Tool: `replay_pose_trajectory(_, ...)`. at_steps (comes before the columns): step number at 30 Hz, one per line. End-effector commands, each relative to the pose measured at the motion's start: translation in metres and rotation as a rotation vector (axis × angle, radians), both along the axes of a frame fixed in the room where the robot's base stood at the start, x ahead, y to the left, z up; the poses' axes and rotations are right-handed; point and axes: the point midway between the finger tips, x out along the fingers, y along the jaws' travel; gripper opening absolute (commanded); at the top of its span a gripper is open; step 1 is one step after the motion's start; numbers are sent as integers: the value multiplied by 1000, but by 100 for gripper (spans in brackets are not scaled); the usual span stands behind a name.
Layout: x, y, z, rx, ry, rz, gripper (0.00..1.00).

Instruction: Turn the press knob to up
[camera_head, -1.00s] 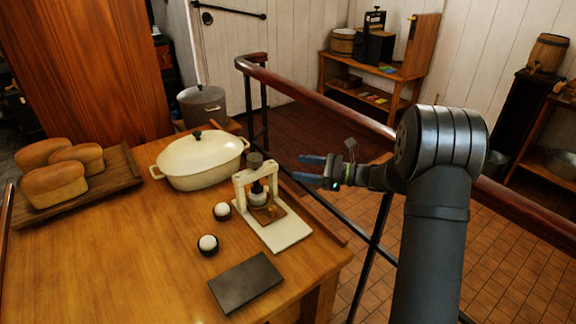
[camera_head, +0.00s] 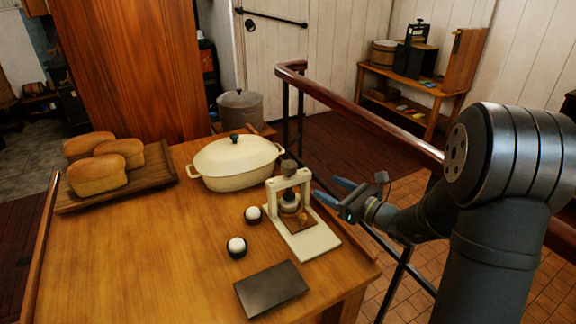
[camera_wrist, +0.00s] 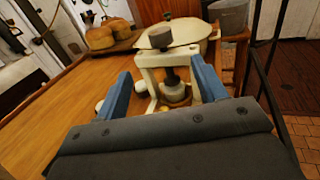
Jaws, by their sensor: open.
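The press (camera_head: 303,232) is a cream frame with two posts and a crossbar on a flat base, standing near the table's right edge. Its dark grey knob (camera_head: 289,167) sits on top of the screw. In the wrist view the knob (camera_wrist: 160,37) is above the crossbar, between and beyond my fingers. A pale plunger and a brownish square plate are under the crossbar. My gripper (camera_head: 337,191) is open and empty, to the right of the press and apart from it. Its two blue fingers point towards the press. I cannot tell which setting the knob has.
A cream lidded pot (camera_head: 235,163) stands left of and behind the press. Two small dark cups (camera_head: 237,247) with white balls and a dark flat slab (camera_head: 271,288) are left of and in front of it. Loaves lie on a wooden board (camera_head: 150,182). A rail (camera_head: 352,111) runs behind my arm.

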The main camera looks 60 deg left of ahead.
Motion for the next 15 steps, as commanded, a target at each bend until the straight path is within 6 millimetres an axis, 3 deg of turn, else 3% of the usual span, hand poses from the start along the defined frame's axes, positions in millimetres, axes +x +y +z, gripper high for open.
replay_pose_trajectory(5, -6, 7, -2, -7, -2, -19, 65)
replay_pose_trajectory(15, -27, 72, -2, -6, -1, -15, 65)
